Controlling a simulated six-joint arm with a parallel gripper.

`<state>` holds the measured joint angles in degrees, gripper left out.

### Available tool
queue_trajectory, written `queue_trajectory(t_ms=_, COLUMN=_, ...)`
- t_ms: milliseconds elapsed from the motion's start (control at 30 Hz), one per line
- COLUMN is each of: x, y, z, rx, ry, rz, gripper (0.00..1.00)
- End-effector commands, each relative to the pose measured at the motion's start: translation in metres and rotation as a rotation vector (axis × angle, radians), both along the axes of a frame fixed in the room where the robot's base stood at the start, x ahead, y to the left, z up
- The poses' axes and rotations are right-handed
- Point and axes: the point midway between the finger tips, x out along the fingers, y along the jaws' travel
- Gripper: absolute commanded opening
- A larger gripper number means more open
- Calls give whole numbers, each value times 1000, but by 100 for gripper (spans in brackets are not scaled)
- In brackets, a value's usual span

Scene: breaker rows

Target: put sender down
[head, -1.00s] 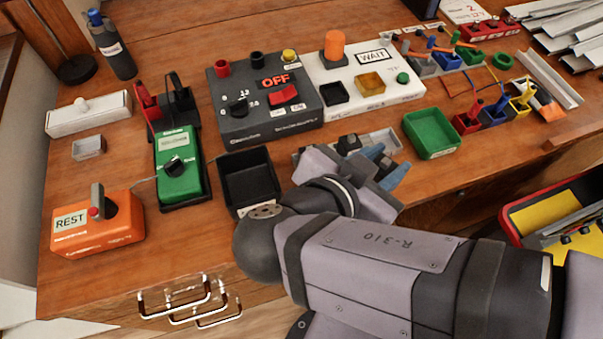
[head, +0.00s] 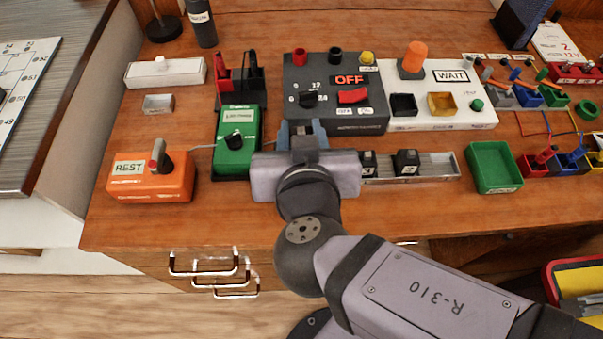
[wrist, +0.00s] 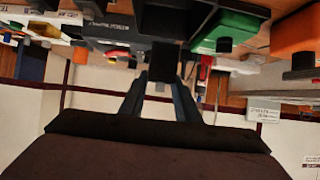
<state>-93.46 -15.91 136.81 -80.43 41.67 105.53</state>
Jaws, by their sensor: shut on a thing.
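My gripper (head: 303,135) is shut on a small dark block, which shows between the fingers in the wrist view (wrist: 160,75). It is held in front of the dark grey OFF panel (head: 335,95), right of the green box with a black knob (head: 237,140). I cannot read a "sender" label on anything, so I cannot tell whether the held block is the sender. My wrist hides the bench just below the block. The orange REST box (head: 150,180), with a grey and red piece on top, stands at the left.
A metal rail (head: 435,168) with two black breakers lies to the right of my gripper. A green tray (head: 493,166) is further right. The white WAIT panel (head: 440,95) stands behind. Bare wood lies in front of the green box.

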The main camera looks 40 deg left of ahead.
Motion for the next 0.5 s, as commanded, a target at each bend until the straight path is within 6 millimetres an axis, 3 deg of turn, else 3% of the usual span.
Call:
queue_trajectory(t_ms=300, x=0, y=0, z=-47, rx=-6, ry=-1, rz=-1, gripper=5)
queue_trajectory(t_ms=500, x=0, y=0, z=-60, rx=-1, ry=0, rz=-2, gripper=5)
